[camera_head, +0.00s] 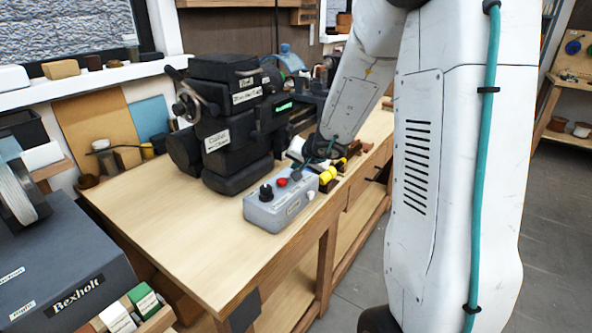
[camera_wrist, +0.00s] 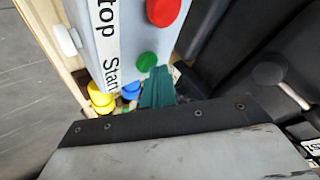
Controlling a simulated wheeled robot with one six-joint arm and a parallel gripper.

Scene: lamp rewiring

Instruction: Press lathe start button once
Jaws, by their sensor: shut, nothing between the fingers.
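A grey control box (camera_head: 268,214) sits on the bench in the head view, with a red button (camera_head: 282,183) and a black knob (camera_head: 266,191) on top. In the wrist view the box (camera_wrist: 112,40) carries a "Stop Start" label, a red button (camera_wrist: 163,11) and a green button (camera_wrist: 147,62). My gripper (camera_wrist: 158,72) is shut and empty, its teal fingers ending close beside the green button. I cannot tell whether they touch it. In the head view my gripper (camera_head: 299,172) is over the box's far end, and the green button is not discernible.
The black lathe (camera_head: 225,130) stands behind the box on the wooden bench (camera_head: 150,205). Yellow items (camera_head: 328,175) lie just past the box, near my gripper. A white knob (camera_wrist: 65,40) sticks out from the box's side. The bench's near left is clear.

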